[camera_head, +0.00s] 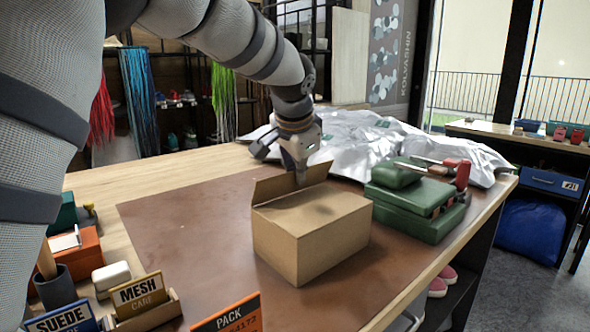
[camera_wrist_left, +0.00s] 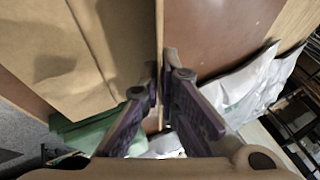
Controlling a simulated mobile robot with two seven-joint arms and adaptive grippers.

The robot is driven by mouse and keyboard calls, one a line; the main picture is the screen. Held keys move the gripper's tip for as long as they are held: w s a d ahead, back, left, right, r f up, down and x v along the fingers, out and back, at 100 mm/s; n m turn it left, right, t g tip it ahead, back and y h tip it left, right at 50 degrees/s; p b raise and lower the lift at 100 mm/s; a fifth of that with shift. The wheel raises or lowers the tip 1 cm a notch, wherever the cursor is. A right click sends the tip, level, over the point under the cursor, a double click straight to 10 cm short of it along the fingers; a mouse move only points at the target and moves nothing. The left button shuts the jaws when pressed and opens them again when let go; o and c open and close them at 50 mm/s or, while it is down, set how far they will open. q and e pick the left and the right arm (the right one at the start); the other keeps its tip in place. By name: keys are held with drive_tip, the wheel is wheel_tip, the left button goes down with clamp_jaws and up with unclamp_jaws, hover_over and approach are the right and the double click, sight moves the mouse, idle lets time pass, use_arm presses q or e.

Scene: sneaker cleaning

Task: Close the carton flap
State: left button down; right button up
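A brown cardboard carton (camera_head: 310,235) stands on the brown mat. Its flap (camera_head: 270,186) is raised along the far side and leans up from the box. In the left wrist view the flap's edge (camera_wrist_left: 160,30) runs between the two fingers of my left gripper (camera_wrist_left: 160,78), and the carton (camera_wrist_left: 100,45) lies to the left. The fingertips are close to the flap on both sides; whether they touch it is unclear. My right gripper is not in view.
A green case (camera_head: 415,205) with tools on top sits close right of the carton. Crumpled silver sheeting (camera_head: 385,145) lies behind. Card signs (camera_head: 140,295) and small containers stand at the front left. The mat (camera_head: 175,225) left of the carton is clear.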

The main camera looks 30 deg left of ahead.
use_arm(q)
drive_tip(key=shift+d+f+y, duration=0.1)
drive_tip(key=shift+d+y, duration=0.1)
drive_tip(key=shift+y, duration=0.2)
drive_tip(key=c, duration=1.8)
unclamp_jaws()
drive_tip(key=shift+c, duration=0.2)
wheel_tip(320, 180, up, 10)
